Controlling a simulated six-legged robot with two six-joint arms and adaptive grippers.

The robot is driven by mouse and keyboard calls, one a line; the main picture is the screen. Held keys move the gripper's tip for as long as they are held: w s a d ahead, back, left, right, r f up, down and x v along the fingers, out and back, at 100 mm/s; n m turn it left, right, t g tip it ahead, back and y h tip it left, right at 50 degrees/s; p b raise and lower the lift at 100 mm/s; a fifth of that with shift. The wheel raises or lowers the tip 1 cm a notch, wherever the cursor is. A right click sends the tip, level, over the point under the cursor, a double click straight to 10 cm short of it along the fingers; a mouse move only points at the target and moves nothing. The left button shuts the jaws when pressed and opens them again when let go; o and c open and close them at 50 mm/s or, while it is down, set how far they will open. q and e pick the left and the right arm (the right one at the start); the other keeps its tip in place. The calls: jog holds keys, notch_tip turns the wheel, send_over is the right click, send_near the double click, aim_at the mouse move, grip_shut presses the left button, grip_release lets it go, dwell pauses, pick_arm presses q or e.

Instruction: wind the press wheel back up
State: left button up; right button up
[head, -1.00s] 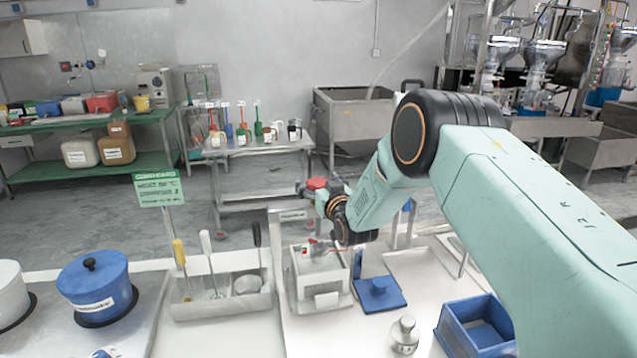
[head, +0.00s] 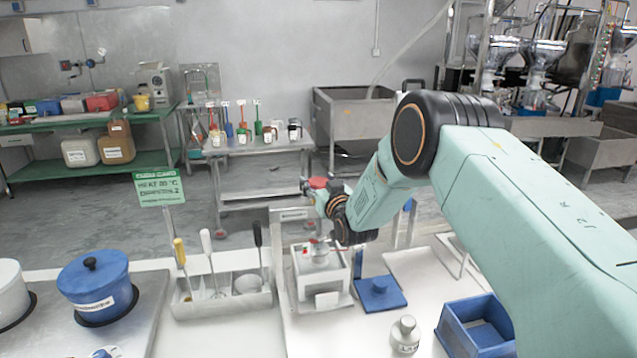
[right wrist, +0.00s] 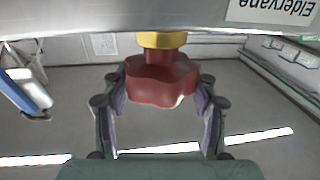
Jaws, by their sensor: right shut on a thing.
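The press wheel is a red lobed knob (head: 318,183) that shows just above my right wrist in the head view. In the right wrist view the red wheel (right wrist: 160,82) sits between the two fingers, below a yellow collar (right wrist: 161,40). My right gripper (right wrist: 162,95) is shut on the wheel, with one finger at each side. In the head view my wrist partly hides the right gripper (head: 316,191). The grey press body (head: 288,214) shows behind the white box, with a label on it. My left gripper is not in view.
A white open box (head: 326,299) stands under my right wrist. A tool caddy (head: 222,308) and blue pot (head: 95,287) are left.

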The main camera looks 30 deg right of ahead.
jog(key=shift+d+r, duration=0.1)
jog(key=shift+r, duration=0.05)
jog(key=shift+n+y+b, duration=1.2)
jog(key=shift+n+y, duration=0.2)
jog(key=shift+y, duration=0.8)
jog(key=n+g+y+b, duration=0.1)
jog(key=n+y, duration=0.1)
jog(key=y, duration=0.1)
jog(key=n+y+b, duration=0.1)
jog(key=n+y, duration=0.1)
jog(key=y, duration=0.1)
jog(key=shift+g+b, duration=0.35)
jog(key=shift+g, duration=0.05)
jog(key=shift+r+n+g+y+b, duration=0.1)
jog(key=shift+n+g+y+b, duration=0.8)
jog(key=shift+n+y+b, duration=0.4)
jog(key=shift+r+y, duration=0.2)
jog(key=shift+y, duration=0.2)
jog(key=o, duration=1.2)
jog(key=shift+s, duration=0.2)
jog(key=shift+c, duration=0.2)
jog(key=shift+f, duration=0.2)
